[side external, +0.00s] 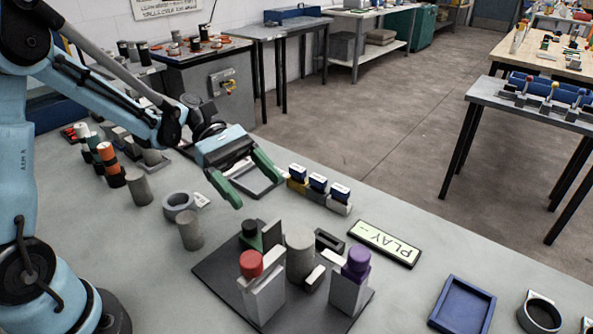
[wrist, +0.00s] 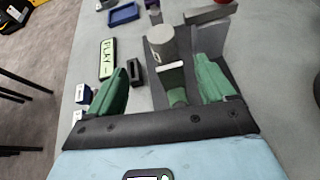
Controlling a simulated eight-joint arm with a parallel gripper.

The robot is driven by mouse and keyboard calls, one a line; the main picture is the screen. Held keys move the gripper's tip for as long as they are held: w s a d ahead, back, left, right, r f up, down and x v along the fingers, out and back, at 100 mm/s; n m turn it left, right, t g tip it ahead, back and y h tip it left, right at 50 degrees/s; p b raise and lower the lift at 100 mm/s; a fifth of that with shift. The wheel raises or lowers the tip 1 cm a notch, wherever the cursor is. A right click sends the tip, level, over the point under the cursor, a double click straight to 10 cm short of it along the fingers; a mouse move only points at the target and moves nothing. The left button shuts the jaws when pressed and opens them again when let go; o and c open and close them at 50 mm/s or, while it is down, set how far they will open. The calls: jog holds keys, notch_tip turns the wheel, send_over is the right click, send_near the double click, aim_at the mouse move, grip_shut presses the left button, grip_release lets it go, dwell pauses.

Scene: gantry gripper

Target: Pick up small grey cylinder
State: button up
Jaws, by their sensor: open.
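Several plain grey cylinders are in the side view, and I cannot tell which one the task means. One stands upright on the dark board (side external: 219,272), a grey cylinder (side external: 299,256) among blocks. A shorter grey cylinder (side external: 190,230) stands on the table left of the board, and another grey cylinder (side external: 138,188) stands further back. My gripper (side external: 260,192) is open and empty above the table, behind the board. In the wrist view a grey cylinder (wrist: 162,42) appears ahead, between the directions of the green fingers (wrist: 161,66).
Around the board's cylinder stand a red-topped block (side external: 263,288), a purple-topped block (side external: 348,284) and a dark green piece (side external: 251,234). A grey ring (side external: 179,205), a PLAY sign (side external: 384,243), a blue tray (side external: 462,306) and small blue-topped blocks (side external: 318,184) lie around.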

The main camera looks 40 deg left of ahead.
aim_at(289, 230)
jog(key=shift+a, duration=0.1)
jog(key=shift+f+h, duration=0.15)
jog(key=shift+h, duration=0.15)
jog(key=x, duration=0.6)
jog(key=shift+s+d+f, duration=0.1)
jog(key=shift+d+f, duration=0.05)
jog(key=shift+d, duration=0.15)
jog(key=shift+f+x, duration=0.15)
jog(key=shift+x, duration=1.15)
jog(key=shift+f+x, duration=0.15)
jog(key=shift+x, duration=1.2)
jog(key=shift+a, duration=0.15)
jog(key=shift+c, duration=0.3)
jog(key=c, duration=1.4)
